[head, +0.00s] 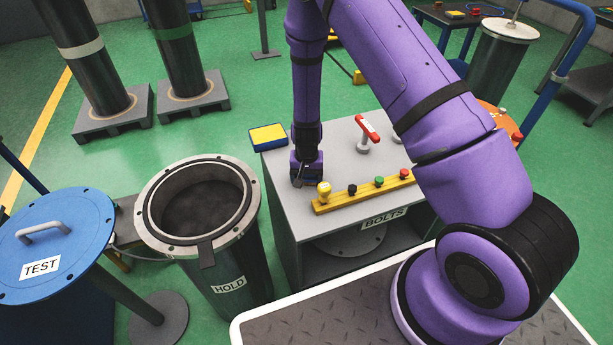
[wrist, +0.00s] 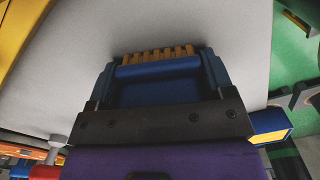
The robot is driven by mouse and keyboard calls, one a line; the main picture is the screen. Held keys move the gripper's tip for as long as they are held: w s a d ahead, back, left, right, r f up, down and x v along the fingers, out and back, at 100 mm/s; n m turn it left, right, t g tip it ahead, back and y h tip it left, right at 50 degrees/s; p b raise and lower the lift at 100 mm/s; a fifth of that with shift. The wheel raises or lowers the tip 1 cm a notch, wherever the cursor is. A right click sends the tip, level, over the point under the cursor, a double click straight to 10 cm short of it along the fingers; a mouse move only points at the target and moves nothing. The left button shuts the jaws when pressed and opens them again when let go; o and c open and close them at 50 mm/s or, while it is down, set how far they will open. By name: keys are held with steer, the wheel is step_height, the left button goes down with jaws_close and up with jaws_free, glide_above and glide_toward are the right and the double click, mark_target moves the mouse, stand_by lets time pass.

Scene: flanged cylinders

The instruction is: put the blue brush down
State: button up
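The blue brush (wrist: 158,74) sits between the two fingers of my gripper (wrist: 160,78) in the wrist view, its orange-tan bristles pointing away from the wrist. The fingers appear to press on both its ends. In the head view my gripper (head: 305,178) points down at the left part of the grey top of the cabinet labelled BOLTS (head: 277,195). The brush is mostly hidden there by the gripper. The bristles are at or very close to the grey top; I cannot tell whether they touch.
A yellow rail with coloured knobs (head: 364,191) lies just right of my gripper. A red-handled tool (head: 367,130) stands behind it. The open HOLD cylinder (head: 232,270) stands to the left.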

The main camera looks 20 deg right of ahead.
steer(key=o, duration=0.4)
steer(key=shift+r, duration=0.1)
step_height(320, 180, up, 13)
steer(key=shift+f, duration=0.2)
steer(key=s+d+r+n+t+y, duration=0.1)
steer(key=s+r, duration=0.3)
steer(key=r, duration=0.9)
steer(key=s+d+r+n+t+y, duration=0.1)
steer(key=s+r, duration=0.3)
steer(key=r, duration=0.8)
steer(key=s+d+r+n+t+h, duration=0.1)
steer(key=s+d+r, duration=0.1)
steer(key=s+r, duration=0.4)
steer(key=s+d+r+n+t+h, duration=0.1)
steer(key=s+r, duration=0.6)
steer(key=s, duration=0.8)
steer(key=shift+s+d+r+n+t, duration=0.25)
steer(key=shift+d+t, duration=0.35)
steer(key=shift+d, duration=0.35)
steer(key=shift+w, duration=0.15)
